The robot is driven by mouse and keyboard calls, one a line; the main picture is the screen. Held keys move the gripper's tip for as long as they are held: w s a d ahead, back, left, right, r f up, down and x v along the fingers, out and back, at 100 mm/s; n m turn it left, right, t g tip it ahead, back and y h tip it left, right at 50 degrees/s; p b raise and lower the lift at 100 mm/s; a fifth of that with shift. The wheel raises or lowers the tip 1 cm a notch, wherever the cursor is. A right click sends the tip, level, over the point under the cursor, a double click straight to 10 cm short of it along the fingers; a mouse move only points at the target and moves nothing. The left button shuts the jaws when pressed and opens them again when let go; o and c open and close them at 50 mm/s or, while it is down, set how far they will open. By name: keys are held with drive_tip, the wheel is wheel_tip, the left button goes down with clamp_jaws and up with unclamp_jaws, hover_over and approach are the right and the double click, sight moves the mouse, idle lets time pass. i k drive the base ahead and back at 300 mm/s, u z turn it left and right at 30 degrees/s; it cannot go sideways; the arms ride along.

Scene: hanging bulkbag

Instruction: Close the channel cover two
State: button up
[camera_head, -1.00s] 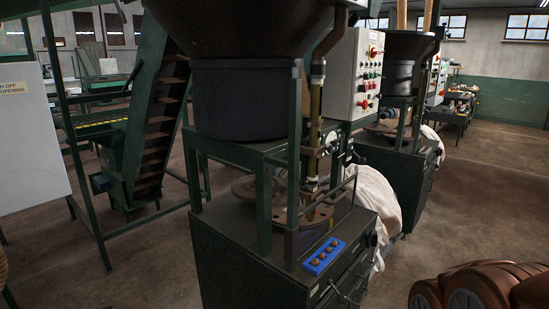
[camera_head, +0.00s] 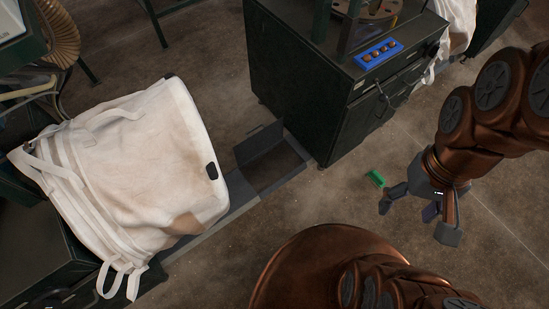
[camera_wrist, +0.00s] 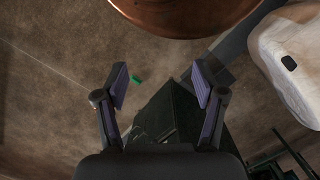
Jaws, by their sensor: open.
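A grey floor channel (camera_head: 222,212) runs between the white bulk bag and the dark green cabinet. One channel cover (camera_head: 260,141) stands raised on its far side, beside an open dark recess (camera_head: 274,168). I cannot tell which number this cover bears. My gripper (camera_head: 416,218) is open and empty, above the floor to the right of the recess and well apart from it. In the wrist view its two fingers (camera_wrist: 160,82) are spread over bare floor and a dark cabinet. Part of the grey channel (camera_wrist: 236,42) shows there, partly hidden by the bag.
The white bulk bag (camera_head: 140,165) overhangs the channel's near end. A small green object (camera_head: 376,178) lies on the floor near my gripper. Floor right of the channel is mostly clear.

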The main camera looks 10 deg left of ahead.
sight(245, 150)
drive_tip(key=u, duration=0.45)
drive_tip(key=k, duration=0.5)
drive_tip(key=u, duration=0.5)
drive_tip(key=i, duration=1)
drive_tip(key=u, duration=0.85)
